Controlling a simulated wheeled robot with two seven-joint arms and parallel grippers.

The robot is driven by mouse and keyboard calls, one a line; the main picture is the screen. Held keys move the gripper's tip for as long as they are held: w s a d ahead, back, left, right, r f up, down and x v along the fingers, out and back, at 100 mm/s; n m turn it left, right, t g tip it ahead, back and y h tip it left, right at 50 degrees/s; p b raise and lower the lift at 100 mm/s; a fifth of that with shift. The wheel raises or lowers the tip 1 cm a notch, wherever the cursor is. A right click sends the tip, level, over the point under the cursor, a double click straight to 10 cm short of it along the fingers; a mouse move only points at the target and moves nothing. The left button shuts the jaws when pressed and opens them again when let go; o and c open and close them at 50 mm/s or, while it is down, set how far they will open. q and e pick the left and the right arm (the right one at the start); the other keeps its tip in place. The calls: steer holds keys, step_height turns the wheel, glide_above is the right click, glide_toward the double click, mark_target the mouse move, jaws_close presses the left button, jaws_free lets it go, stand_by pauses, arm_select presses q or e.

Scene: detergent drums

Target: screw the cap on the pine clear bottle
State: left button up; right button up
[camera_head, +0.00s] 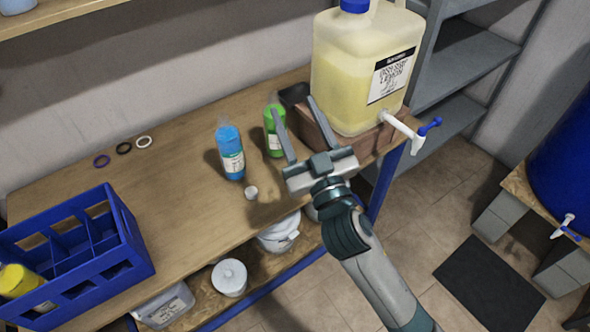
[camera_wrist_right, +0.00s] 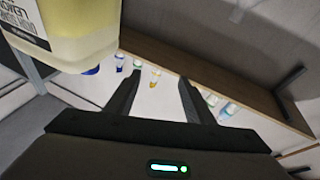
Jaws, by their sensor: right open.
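A green bottle (camera_head: 274,143) stands upright on the wooden bench, just left of the big drum; its label is too small to read, and I take it for the pine clear bottle. Its top looks clear, and I see no cap on it. A small white cap (camera_head: 251,193) lies on the bench in front of a blue bottle (camera_head: 231,155). My right gripper (camera_head: 293,104) is open, with its fingers spread above the bench between the green bottle and the drum. The fingers also show in the right wrist view (camera_wrist_right: 160,76), with nothing between them. My left gripper is out of view.
A blue crate (camera_head: 128,262) holding a yellow bottle (camera_head: 18,281) is at the left. Several rings (camera_head: 124,148) lie near the wall. The bench middle is clear.

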steer(key=s+a+r+n+g+y, duration=0.6)
steer(key=a+n+g+y, duration=0.2)
steer(key=a+n, duration=0.15)
steer(key=s+a+r+n+g+y, duration=0.5)
steer(key=s+a+n+g+y, duration=0.1)
steer(key=a+n+g+y, duration=0.3)
steer(key=s+a+f+n+g+h, duration=0.6)
steer(key=s+f+n+g+h, duration=0.3)
steer(key=f+n, duration=0.3)
steer(key=w+d+f+t+h, duration=0.4)
steer(key=w+d+f+h, duration=0.4)
steer(key=w+f+h, duration=0.3)
steer(key=w+d+r+m+t+h, duration=0.1)
steer(key=w+d+m+t+h, duration=0.2)
steer(key=w+d, duration=1.1)
steer(key=t+h, duration=0.3)
steer(key=shift+w+d, duration=0.3)
steer(key=shift+d, duration=0.05)
